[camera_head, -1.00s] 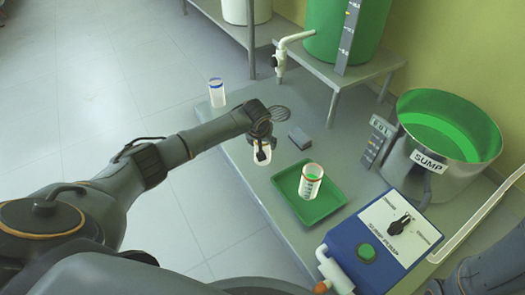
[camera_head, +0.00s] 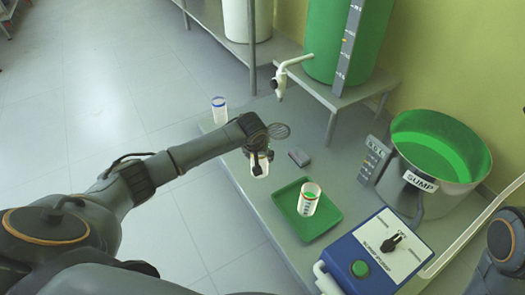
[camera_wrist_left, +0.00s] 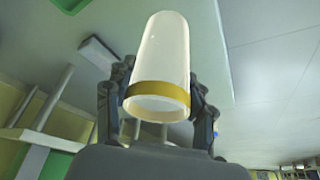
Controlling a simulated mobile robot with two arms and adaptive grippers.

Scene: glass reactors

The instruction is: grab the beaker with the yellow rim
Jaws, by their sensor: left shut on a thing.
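A clear beaker with a yellow rim (camera_wrist_left: 158,94) is between the fingers of my left gripper (camera_wrist_left: 160,100). The left wrist view shows the table side at the top, so the beaker's closed end points to the table and its yellow rim is at the other end. In the head view my left gripper (camera_head: 259,160) is shut on this beaker (camera_head: 260,169), over the table left of the grey block. The fingers and wrist hide part of it. I cannot tell how far it is above the table. My right gripper is out of view.
A beaker with a blue rim (camera_head: 219,112) stands at the table's far left corner. A grey block (camera_head: 299,157), a blue pump box (camera_head: 340,262) and the sump pot (camera_head: 462,187) stand nearby.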

